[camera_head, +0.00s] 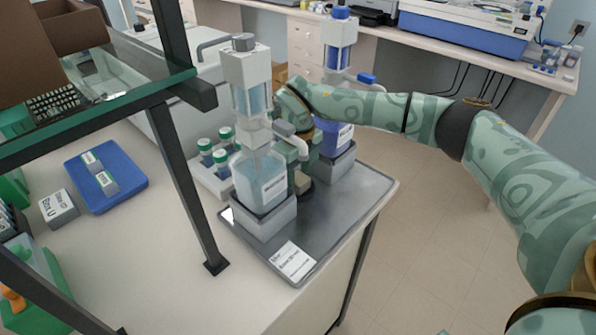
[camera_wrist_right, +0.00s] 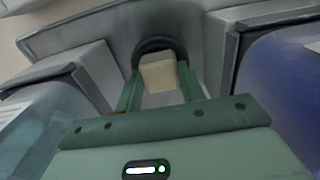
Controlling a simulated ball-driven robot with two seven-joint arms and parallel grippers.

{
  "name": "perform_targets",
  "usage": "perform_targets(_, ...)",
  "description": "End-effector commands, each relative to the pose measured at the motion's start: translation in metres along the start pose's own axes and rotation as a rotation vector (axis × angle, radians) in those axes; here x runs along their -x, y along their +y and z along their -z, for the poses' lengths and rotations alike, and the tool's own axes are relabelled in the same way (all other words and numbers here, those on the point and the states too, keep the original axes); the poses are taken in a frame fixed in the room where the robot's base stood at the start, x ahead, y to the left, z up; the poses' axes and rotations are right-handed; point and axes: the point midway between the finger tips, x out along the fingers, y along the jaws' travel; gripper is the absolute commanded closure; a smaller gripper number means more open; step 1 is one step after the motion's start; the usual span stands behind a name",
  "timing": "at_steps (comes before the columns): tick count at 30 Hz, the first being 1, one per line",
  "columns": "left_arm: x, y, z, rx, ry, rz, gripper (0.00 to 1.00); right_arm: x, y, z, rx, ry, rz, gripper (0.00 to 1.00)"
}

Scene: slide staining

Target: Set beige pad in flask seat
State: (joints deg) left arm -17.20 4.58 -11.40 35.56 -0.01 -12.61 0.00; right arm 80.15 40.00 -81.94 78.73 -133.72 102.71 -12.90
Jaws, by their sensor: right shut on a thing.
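My right gripper (camera_wrist_right: 158,82) is shut on the beige pad (camera_wrist_right: 158,70), with one green finger on each side of it. In the wrist view the pad is over or in the dark round seat (camera_wrist_right: 150,44), whose black rim curves around its far side. I cannot tell whether the pad touches the seat's floor. That bottle also hides most of my right gripper there. My left gripper is not in view.
A clear dispenser bottle (camera_head: 260,178) in a grey holder stands close on one side, and a blue one (camera_head: 334,137) on the other. Both stand on a grey tray (camera_head: 345,215) with a label at its front. A dark shelf post (camera_head: 185,180) rises at left.

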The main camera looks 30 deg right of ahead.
Motion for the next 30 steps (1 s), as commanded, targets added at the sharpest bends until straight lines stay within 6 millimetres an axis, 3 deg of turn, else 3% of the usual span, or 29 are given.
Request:
perform_targets(4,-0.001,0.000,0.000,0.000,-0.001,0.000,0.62,-0.003,0.000,0.000,0.000,0.000,0.000,0.82)
perform_targets(5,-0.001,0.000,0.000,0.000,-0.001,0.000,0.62,-0.004,0.000,0.000,0.000,0.000,0.000,0.58)
perform_targets(7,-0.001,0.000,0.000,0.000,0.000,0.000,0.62,-0.003,0.000,0.000,0.000,0.000,0.000,0.39)
perform_targets(8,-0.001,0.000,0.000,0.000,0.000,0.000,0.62,-0.003,0.000,0.000,0.000,0.000,0.000,0.36)
perform_targets(16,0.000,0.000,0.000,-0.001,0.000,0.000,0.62,-0.002,0.000,0.000,0.000,0.000,0.000,0.36)
perform_targets(20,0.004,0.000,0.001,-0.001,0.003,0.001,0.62,0.011,0.000,0.000,0.000,-0.002,0.001,0.36)
perform_targets(30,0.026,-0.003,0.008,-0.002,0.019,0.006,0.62,0.100,0.000,-0.001,-0.001,-0.006,0.002,0.36)
